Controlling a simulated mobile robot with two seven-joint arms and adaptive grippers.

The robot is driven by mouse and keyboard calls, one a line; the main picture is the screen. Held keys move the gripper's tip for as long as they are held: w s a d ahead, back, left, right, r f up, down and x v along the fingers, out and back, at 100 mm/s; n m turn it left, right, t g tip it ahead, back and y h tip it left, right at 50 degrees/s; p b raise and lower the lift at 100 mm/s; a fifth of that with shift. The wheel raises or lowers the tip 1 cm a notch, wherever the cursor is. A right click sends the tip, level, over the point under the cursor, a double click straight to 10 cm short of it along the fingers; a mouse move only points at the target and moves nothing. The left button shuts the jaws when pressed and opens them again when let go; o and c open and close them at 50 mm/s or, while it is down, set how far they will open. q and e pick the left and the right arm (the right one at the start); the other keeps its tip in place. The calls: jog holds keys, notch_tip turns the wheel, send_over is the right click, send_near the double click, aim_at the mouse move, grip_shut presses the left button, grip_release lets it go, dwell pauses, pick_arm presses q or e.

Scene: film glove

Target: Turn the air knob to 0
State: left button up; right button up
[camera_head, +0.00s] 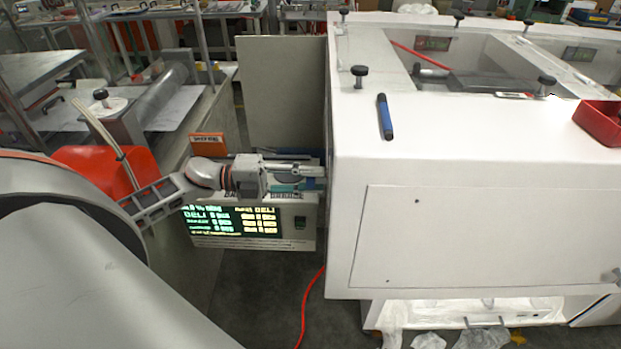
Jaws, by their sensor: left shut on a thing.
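My left gripper (308,176) reaches in from the left, in front of the screen unit, with its fingertips by the left side of the white cabinet (480,160). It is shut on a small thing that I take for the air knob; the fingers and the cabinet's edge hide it. I cannot read its scale or tell its setting. My right gripper is not in view.
A box with a lit screen (232,220) stands just below my left gripper. An orange block (208,145) sits behind it. A blue pen (384,116) and a red tray (600,122) lie on the cabinet top. A red cable (307,300) runs down to the floor.

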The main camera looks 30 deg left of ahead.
pick_arm(q)
jog(key=o, duration=1.1)
jog(key=v, duration=0.7)
jog(key=shift+s+a, duration=0.1)
jog(key=shift+a, duration=0.2)
jog(key=shift+d, duration=0.1)
